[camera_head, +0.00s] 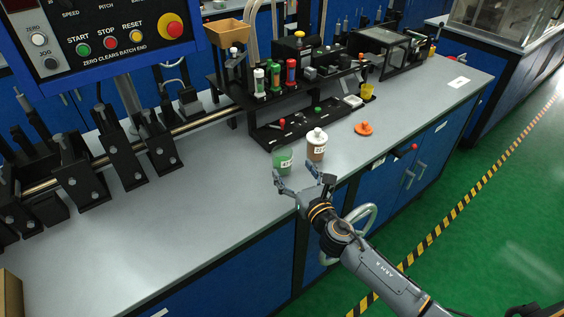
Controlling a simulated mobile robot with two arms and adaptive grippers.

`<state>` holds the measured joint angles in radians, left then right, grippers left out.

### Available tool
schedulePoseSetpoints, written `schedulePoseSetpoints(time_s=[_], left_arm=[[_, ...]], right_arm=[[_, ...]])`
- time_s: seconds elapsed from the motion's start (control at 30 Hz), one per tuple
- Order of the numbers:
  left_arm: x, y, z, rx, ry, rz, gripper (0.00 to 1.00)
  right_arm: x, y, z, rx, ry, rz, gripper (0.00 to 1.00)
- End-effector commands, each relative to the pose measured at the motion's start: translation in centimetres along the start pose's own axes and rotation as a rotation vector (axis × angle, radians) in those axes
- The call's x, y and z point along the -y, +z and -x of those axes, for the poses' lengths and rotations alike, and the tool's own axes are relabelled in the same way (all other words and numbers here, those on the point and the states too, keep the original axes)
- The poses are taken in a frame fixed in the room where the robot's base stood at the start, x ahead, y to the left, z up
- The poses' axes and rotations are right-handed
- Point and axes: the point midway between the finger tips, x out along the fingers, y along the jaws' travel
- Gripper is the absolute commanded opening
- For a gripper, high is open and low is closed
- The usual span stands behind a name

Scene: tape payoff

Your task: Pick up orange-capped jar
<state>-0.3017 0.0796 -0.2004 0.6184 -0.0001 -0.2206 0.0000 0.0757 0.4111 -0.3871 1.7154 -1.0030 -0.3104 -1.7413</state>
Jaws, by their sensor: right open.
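A brown jar with a white cap (316,146) stands upright on the grey bench. A green cup-like jar (283,161) with a pale label stands to its left. An orange round cap-like piece (364,129) lies on the bench to the right of the brown jar; I cannot tell whether a jar is under it. I see no upright jar clearly wearing an orange cap. My right gripper (302,177) is open and empty, in front of the green and brown jars near the bench's front edge. My left gripper is not in view.
A black rack (290,132) with bottles and small parts stands behind the jars. A yellow cup (367,92) is at its right. Black clamps on a rail (105,160) and a control panel (105,40) are at left. The bench front left (180,235) is clear.

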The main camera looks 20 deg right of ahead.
Motion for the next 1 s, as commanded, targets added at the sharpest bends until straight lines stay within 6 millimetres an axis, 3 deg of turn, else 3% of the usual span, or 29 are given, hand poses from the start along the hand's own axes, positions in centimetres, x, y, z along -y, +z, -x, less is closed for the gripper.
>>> schedulePoseSetpoints(time_s=[0.33,0.6,0.9,0.93,1.0], left_arm=[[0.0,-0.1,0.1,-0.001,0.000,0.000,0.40],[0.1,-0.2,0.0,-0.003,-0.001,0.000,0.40],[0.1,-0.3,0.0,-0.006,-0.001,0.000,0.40],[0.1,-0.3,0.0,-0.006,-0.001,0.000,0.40],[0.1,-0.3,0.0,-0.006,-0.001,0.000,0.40]], right_arm=[[-0.1,-0.1,-3.1,0.000,-0.001,-0.005,0.80],[-0.3,-0.4,-6.7,-0.002,-0.001,-0.005,0.80],[-0.3,-0.4,-7.2,-0.003,-0.001,-0.004,0.80],[-0.3,-0.4,-7.2,-0.003,-0.001,-0.004,0.78],[-0.3,-0.4,-7.2,-0.003,-0.001,-0.004,0.64]])
